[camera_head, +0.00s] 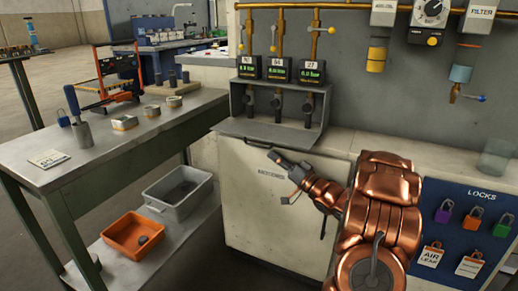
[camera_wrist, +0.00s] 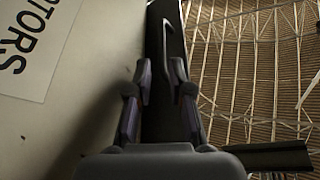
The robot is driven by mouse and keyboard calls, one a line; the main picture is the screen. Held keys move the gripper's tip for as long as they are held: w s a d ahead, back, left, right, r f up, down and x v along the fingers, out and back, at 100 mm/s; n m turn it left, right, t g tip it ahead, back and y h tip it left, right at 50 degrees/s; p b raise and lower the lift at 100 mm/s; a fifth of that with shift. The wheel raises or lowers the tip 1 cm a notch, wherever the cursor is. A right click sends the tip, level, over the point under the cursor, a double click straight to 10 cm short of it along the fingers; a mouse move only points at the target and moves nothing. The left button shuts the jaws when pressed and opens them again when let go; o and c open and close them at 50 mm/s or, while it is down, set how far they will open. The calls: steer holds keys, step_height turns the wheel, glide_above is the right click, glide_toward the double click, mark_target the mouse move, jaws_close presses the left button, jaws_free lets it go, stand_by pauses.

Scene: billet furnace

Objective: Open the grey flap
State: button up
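The grey flap (camera_head: 262,133) is swung down at the front of a grey box (camera_head: 238,103) on the cabinet. It juts out roughly level, so the inside of the box shows. My gripper (camera_head: 287,163) is just below the flap's front edge, toward its right part. In the wrist view, a dark strip, probably the flap (camera_wrist: 163,115), runs up the middle, with a thin bent handle (camera_wrist: 167,45) on it. My gripper (camera_wrist: 160,75) has its fingers apart there, and the handle shows beyond and between the tips. I cannot tell whether they touch it.
Three valve pipes with gauges (camera_head: 278,68) rise from the box. The pale cabinet (camera_head: 262,215) is close below the flap; its label (camera_wrist: 22,45) shows in the wrist view. A metal bench (camera_head: 95,165) stands left; a blue lock board (camera_head: 462,222) is right.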

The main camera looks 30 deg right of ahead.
mark_target(264, 136)
steer(key=x, duration=0.2)
steer(key=b+x, duration=0.1)
steer(key=x, duration=0.3)
steer(key=shift+w+a, duration=0.2)
steer(key=shift+a, duration=0.15)
steer(key=shift+c, duration=0.4)
jaws_close()
steer(key=shift+d, duration=0.1)
